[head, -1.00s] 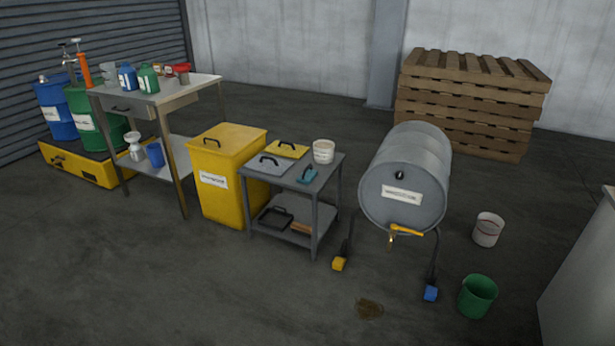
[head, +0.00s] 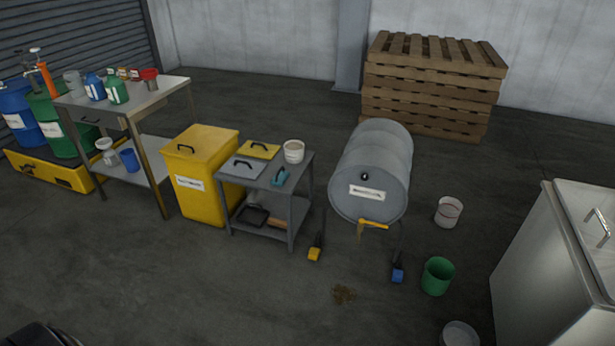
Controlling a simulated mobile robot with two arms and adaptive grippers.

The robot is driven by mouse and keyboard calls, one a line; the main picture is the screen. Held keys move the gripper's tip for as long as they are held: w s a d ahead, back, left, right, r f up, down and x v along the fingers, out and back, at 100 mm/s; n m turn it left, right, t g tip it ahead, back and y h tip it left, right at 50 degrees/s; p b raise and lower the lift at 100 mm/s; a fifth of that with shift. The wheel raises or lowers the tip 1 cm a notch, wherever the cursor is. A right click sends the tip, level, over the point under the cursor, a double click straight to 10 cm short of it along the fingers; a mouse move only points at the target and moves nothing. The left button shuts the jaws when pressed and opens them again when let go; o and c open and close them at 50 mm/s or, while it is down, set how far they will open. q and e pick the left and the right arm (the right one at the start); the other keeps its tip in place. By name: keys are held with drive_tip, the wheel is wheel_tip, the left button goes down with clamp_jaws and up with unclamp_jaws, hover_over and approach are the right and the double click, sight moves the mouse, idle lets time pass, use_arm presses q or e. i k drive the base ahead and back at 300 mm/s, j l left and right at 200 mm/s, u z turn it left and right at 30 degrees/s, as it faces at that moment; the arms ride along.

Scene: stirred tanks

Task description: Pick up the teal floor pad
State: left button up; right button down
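The teal floor pad (head: 280,177) is a small teal piece with a dark handle. It lies near the right front edge of the top of a grey two-level cart (head: 273,183). A grey pad (head: 243,168) with a dark handle and a yellow pad (head: 259,150) with a dark handle lie to its left and behind it. A white tub (head: 293,151) stands behind it. The teal pad is not covered by anything. Neither of my grippers can be made out in the head view.
A yellow bin (head: 202,177) stands left of the cart, and a grey drum (head: 372,175) on a stand is to its right. A brown stain (head: 344,294) marks the floor. A green bucket (head: 437,276) and a pale cabinet (head: 550,255) are at right. Open floor lies before the cart.

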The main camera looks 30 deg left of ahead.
sight(281, 177)
drive_tip(key=i+j+z, duration=0.15)
drive_tip(key=j+z, duration=0.55)
drive_tip(key=i+j+z, duration=0.1)
drive_tip(key=j+z, duration=0.25)
drive_tip(key=j, duration=0.2)
